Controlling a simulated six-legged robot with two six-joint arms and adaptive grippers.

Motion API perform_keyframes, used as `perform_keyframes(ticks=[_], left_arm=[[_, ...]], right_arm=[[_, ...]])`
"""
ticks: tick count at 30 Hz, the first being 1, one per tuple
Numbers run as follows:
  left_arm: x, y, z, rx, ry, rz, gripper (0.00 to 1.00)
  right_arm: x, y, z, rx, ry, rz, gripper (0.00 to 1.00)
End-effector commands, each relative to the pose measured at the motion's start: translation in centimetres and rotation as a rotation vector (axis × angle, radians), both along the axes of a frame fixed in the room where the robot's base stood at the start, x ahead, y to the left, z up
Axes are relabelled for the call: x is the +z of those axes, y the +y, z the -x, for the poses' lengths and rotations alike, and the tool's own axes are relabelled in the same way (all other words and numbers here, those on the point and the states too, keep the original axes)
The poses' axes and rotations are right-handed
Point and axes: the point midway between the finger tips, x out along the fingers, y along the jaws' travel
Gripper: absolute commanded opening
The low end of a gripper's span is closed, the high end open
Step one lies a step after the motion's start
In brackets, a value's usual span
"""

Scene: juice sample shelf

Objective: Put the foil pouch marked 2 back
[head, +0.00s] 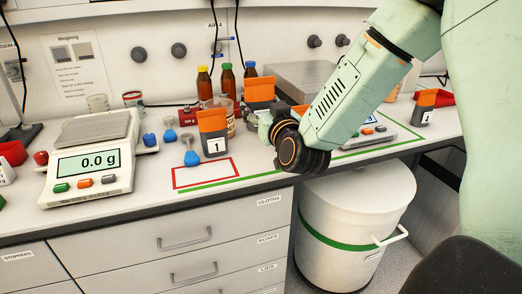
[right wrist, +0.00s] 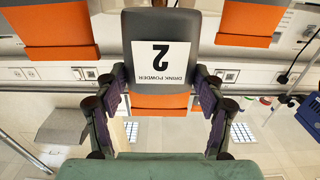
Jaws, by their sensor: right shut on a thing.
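The foil pouch marked 2 (right wrist: 192,64) shows upside down in the right wrist view, dark grey with an orange top band and a white "DRINK POWDER" label. My right gripper (right wrist: 161,78) is shut on it, one finger at each side. In the head view my right gripper (head: 268,124) is over the bench's front part, right of a pouch marked 1 (head: 212,134). My wrist covers much of the area there, and I cannot read a 2 in that view. My left gripper is not in view.
A red outline (head: 205,186) on the bench front is empty. Capped bottles (head: 227,83) stand behind. Another pouch marked 1 (head: 425,108) stands right. A white bin (head: 355,210) is below the edge.

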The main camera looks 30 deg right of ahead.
Motion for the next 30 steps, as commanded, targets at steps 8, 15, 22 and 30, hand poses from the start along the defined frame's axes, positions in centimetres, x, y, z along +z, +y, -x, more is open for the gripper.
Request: perform_keyframes(ticks=[8, 15, 22, 30], left_arm=[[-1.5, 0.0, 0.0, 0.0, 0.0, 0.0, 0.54], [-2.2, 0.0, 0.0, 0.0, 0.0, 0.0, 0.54], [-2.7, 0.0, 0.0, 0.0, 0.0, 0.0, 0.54], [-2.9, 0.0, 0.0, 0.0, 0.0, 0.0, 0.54]], right_arm=[[-4.5, 0.0, 0.0, 0.003, 0.0, 0.001, 0.22], [-6.6, 0.0, 0.0, 0.003, 0.001, 0.002, 0.22], [-8.4, 0.0, 0.0, 0.004, -0.002, 0.001, 0.22], [-8.6, 0.0, 0.0, 0.004, -0.001, 0.0, 0.22]])
